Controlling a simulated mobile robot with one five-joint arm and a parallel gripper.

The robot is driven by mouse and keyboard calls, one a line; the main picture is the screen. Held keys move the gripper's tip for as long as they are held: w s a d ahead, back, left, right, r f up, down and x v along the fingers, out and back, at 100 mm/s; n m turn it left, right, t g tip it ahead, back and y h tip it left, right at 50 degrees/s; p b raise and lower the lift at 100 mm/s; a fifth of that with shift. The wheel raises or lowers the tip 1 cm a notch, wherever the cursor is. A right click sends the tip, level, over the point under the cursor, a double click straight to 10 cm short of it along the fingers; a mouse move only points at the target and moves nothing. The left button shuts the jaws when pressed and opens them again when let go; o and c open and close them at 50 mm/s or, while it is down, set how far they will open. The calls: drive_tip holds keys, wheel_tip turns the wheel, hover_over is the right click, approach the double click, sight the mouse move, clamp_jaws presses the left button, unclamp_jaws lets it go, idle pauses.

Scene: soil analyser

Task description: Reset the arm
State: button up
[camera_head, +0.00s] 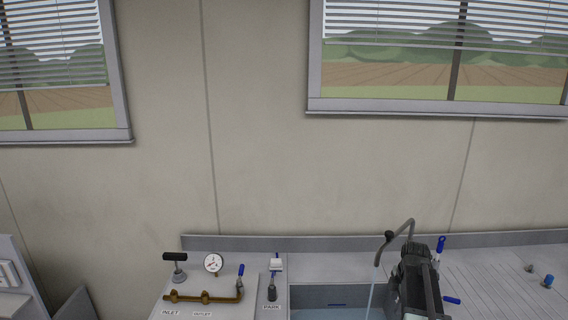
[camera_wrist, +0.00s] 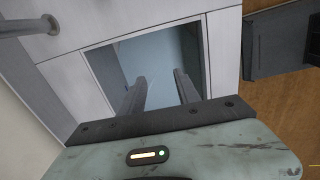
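My gripper (camera_wrist: 160,76) shows in the wrist view with its two fingers apart and nothing between them. It points down toward the sink basin (camera_wrist: 158,50). In the head view my arm (camera_head: 415,282) is at the lower right, in front of the tap; its fingertips are hidden there. The sink basin (camera_head: 338,294) lies just left of the arm.
A curved grey tap (camera_head: 402,228) runs a stream of water (camera_head: 371,292) beside my arm. A blue lever (camera_head: 440,243) stands close to the arm's right. Left are a brass pipe (camera_head: 205,298), a gauge (camera_head: 213,263) and a PARK label (camera_head: 271,307). The ribbed drainboard (camera_head: 490,275) is mostly clear.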

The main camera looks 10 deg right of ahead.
drive_tip(key=a+f+b, duration=0.2)
drive_tip(key=a, duration=1.5)
drive_tip(key=s+a+f+m+g, duration=0.1)
drive_tip(key=s+a+m+g, duration=0.1)
drive_tip(key=s+a+m, duration=0.8)
drive_tip(key=a+m, duration=0.1)
drive_tip(key=m, duration=0.5)
drive_tip(key=shift+s+a+f+m, duration=0.2)
drive_tip(key=shift+s+a+m, duration=0.1)
drive_tip(key=shift+s, duration=0.1)
idle(4.3)
